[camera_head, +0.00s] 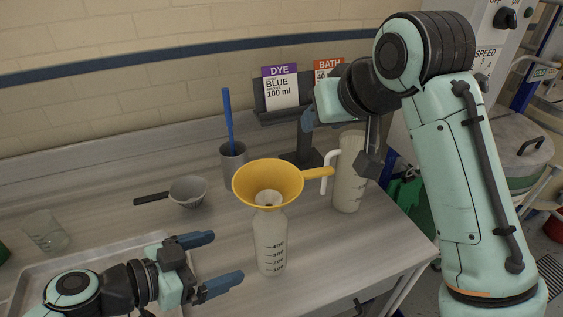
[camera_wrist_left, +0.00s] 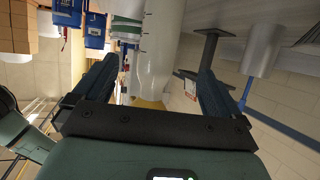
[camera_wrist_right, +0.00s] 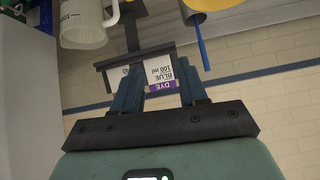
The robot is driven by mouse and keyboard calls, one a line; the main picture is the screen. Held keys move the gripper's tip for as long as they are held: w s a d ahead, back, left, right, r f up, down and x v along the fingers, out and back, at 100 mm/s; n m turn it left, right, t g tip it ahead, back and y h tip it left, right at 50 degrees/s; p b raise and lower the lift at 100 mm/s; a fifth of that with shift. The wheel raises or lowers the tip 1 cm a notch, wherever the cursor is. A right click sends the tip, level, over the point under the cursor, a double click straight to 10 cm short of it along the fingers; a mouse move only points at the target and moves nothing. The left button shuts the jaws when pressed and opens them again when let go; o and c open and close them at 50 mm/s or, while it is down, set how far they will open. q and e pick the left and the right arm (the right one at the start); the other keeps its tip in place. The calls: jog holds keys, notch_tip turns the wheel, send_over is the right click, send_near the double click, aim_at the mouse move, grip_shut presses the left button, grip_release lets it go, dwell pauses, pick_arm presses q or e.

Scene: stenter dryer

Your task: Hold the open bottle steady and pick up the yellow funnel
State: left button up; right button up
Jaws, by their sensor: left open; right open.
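The pale translucent bottle (camera_head: 270,240), with printed volume marks, stands upright near the front of the bench. The yellow funnel (camera_head: 268,180) sits on top of it, mouth up and handle to the right, hiding the bottle's neck. My left gripper (camera_head: 226,257) is open just left of the bottle, its fingers pointing at it. In the left wrist view the bottle (camera_wrist_left: 155,50) shows between the fingertips, with part of the funnel (camera_wrist_left: 147,102) below. My right gripper (camera_head: 337,150) is open and empty, behind and above the funnel handle; its wrist view shows the sign stand between its fingers.
A white jug (camera_head: 348,185) stands right of the bottle, below my right gripper. Behind are a grey cup (camera_head: 233,168) with a blue stick and a DYE card (camera_head: 280,88) on a dark stand.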

aim_at(271, 240)
jog(key=s+a+g, duration=0.1)
jog(key=s+a, duration=0.1)
jog(key=s+a+f+g, duration=0.1)
jog(key=s+a, duration=0.2)
jog(key=s+a+n, duration=0.1)
jog(key=s+a, duration=0.1)
jog(key=s, duration=0.1)
jog(key=shift+s+a+f+g+h, duration=0.1)
jog(key=shift+a+f+g+h, duration=0.05)
jog(key=shift+f+g+h, duration=0.2)
jog(key=shift+s+a, duration=0.1)
jog(key=shift+s, duration=0.2)
pick_arm(q)
jog(key=x, duration=1.3)
jog(key=shift+w+d+f, duration=0.1)
jog(key=shift+d+f, duration=0.05)
